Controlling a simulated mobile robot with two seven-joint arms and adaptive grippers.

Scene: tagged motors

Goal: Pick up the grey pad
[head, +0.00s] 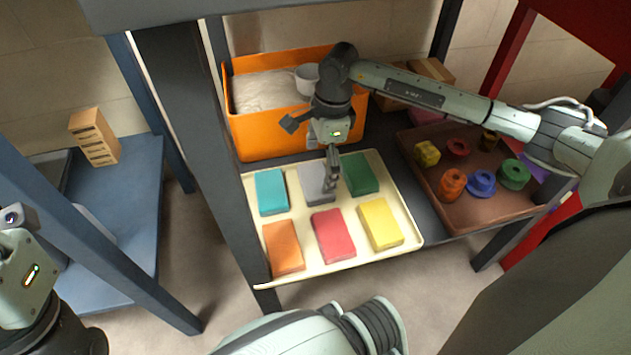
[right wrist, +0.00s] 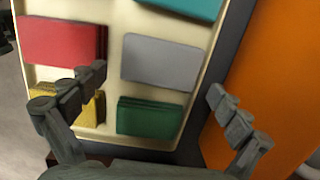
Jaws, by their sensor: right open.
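The grey pad (head: 313,181) lies on a cream tray (head: 408,222), in the far row between the teal pad (head: 271,192) and the green pad (head: 359,174). My right gripper (head: 330,183) is over the grey pad and hides part of it in the head view. In the right wrist view the whole grey pad (right wrist: 161,61) shows beyond the open, empty fingers of my right gripper (right wrist: 155,105). The green pad (right wrist: 150,118) is nearer to the fingers there. Part of my left arm shows at the lower left of the head view, with no fingertips visible.
An orange pad (head: 283,246), a red pad (head: 333,235) and a yellow pad (head: 380,223) fill the near row. An orange bin (head: 268,138) stands behind the tray. A brown tray (head: 437,191) with several coloured parts is to the right. A dark shelf post (head: 205,130) rises at the left.

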